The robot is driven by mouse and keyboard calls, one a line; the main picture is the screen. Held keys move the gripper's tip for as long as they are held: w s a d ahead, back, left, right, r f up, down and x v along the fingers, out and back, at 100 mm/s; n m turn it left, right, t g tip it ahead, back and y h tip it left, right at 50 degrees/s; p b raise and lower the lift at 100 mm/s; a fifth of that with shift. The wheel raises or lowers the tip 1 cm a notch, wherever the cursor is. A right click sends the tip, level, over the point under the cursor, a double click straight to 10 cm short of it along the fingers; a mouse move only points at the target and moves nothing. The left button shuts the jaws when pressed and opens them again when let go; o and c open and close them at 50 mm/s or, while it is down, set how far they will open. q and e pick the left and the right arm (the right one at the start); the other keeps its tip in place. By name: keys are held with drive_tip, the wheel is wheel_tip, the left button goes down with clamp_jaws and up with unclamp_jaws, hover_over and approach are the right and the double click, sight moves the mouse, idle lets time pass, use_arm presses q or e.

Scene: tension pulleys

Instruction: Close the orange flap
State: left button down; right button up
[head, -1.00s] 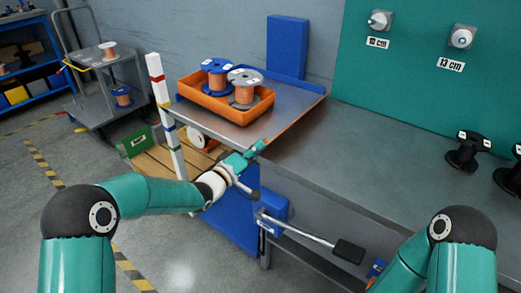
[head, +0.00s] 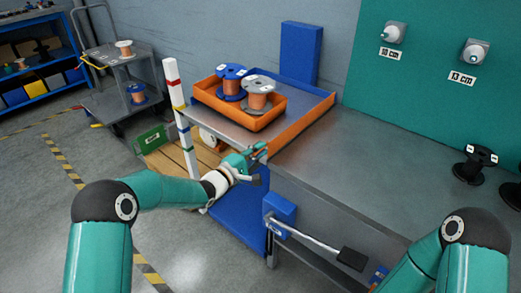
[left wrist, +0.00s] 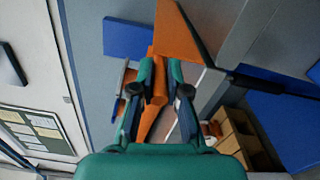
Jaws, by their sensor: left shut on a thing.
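The orange flap (head: 302,125) runs along the right edge of the raised metal platform (head: 238,134) and stands up like a low wall in the head view. In the left wrist view the flap (left wrist: 180,38) shows as an orange panel just beyond the fingertips. My left gripper (head: 259,151) is at the flap's near end, by the platform's front corner. In the left wrist view its fingers (left wrist: 160,72) are shut on orange material of the flap. The exact contact is partly hidden by the fingers. My right gripper is out of view; only part of that arm shows.
An orange tray (head: 253,120) with blue and grey spools stands on the platform. A striped post (head: 177,110) rises left of it. A lever with a black pad (head: 352,259) sticks out below the bench.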

use_arm(q)
drive_tip(key=shift+a+f, duration=0.15)
drive_tip(key=shift+f, duration=0.15)
drive_tip(key=c, duration=1.2)
unclamp_jaws()
drive_tip(key=shift+r, duration=0.1)
drive_tip(key=v, duration=1.2)
